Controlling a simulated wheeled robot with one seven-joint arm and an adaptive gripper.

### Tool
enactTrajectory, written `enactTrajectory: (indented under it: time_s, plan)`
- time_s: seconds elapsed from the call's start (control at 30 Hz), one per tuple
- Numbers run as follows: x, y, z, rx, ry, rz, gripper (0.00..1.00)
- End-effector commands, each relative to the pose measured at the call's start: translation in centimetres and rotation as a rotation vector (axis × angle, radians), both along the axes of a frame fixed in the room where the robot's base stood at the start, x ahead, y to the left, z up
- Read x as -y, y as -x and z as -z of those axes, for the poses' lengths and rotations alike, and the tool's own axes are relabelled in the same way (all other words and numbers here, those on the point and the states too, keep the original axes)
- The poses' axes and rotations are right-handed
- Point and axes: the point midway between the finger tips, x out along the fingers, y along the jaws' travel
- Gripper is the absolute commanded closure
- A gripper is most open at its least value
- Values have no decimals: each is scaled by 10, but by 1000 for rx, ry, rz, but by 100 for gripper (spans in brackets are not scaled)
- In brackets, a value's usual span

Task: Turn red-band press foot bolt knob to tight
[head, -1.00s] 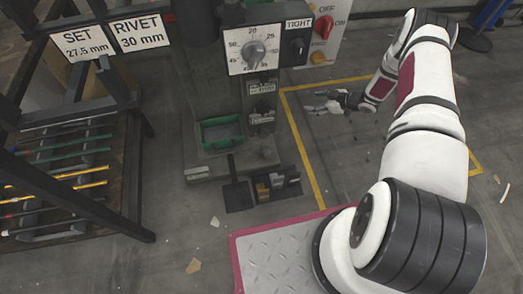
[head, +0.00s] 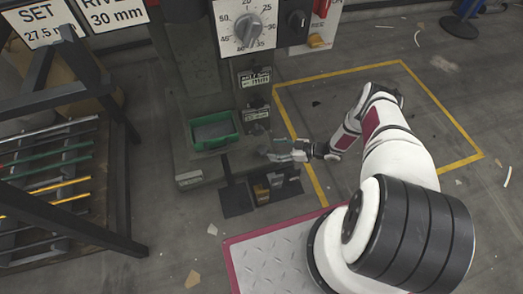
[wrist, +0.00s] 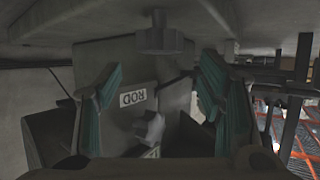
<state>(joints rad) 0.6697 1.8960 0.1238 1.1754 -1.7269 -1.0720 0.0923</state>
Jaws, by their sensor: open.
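The press (head: 192,85) stands at the centre of the head view, with a grey dial (head: 247,30) on its front. No red band shows clearly. My gripper (head: 275,154) is low beside the right front of the press foot (head: 192,178) and hides part of it. In the wrist view its two teal-padded fingers (wrist: 158,95) are apart, with nothing gripped. A pale grey knob-like piece (wrist: 150,130) shows between them, and a dark grey lobed part (wrist: 158,38) shows above. I cannot tell which of these is the foot bolt knob, or its setting.
A green tray (head: 235,128) sits on the press above the foot. A dark rack of rods (head: 50,180) stands left. An upside-down ROD label (wrist: 132,95) shows in the wrist view.

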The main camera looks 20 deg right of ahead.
Motion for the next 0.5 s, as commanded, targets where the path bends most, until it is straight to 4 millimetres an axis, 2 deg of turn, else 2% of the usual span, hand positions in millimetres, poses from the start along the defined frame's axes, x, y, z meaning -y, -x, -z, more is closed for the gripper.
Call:
enactTrajectory:
  time_s: [0.2, 0.5]
  plan:
    - [-32, -21, 18, 1, -1, 0, 38]
    - [-54, -38, 28, 0, 1, 2, 38]
